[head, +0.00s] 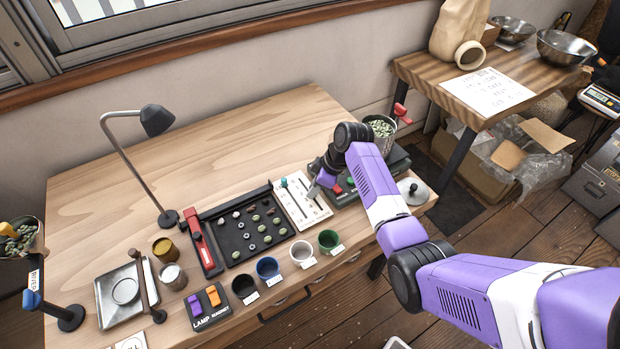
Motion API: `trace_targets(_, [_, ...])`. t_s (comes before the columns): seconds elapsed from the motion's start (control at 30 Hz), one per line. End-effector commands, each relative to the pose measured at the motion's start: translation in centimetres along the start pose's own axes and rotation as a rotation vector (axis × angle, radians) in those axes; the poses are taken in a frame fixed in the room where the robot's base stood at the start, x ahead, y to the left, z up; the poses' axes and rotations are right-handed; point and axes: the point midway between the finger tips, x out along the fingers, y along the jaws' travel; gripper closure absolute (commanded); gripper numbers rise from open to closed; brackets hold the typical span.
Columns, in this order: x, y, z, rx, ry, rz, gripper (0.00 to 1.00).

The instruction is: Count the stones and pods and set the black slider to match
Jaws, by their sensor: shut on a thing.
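A dark tray (228,247) on the wooden table holds several small pieces, some pale green like beans, some brown or grey. Which are stones or pods is too small to tell. A white slider panel (294,204) with a teal knob (284,183) near its far left corner lies just right of the tray. My gripper (315,191) is down at the panel's right side, shut on what seems to be the black slider. The arm and fingers hide that slider, so its setting cannot be read.
Four cups, black (244,287), blue (268,268), white (302,252) and green (328,240), line the front. A desk lamp (157,120) and red-handled bar (197,230) stand left. A dark box (396,160) with buttons lies right of the panel. The table's back left is clear.

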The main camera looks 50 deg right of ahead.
Motion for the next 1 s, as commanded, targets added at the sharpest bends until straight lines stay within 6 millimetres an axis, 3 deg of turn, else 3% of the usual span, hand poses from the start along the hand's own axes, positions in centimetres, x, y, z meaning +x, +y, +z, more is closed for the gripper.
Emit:
trace_targets(0.3, [-0.1,0.0,0.0,-0.002,0.001,0.003,1.0])
trace_targets(0.33, [-0.1,0.0,0.0,-0.002,0.001,0.003,0.79])
trace_targets(0.43, [-0.1,0.0,0.0,-0.002,0.001,0.002,0.61])
trace_targets(0.77, [-0.3,0.0,0.0,-0.001,0.001,0.003,0.61])
trace_targets(1.0, [-3.3,0.0,0.0,-0.002,0.003,0.005,0.61])
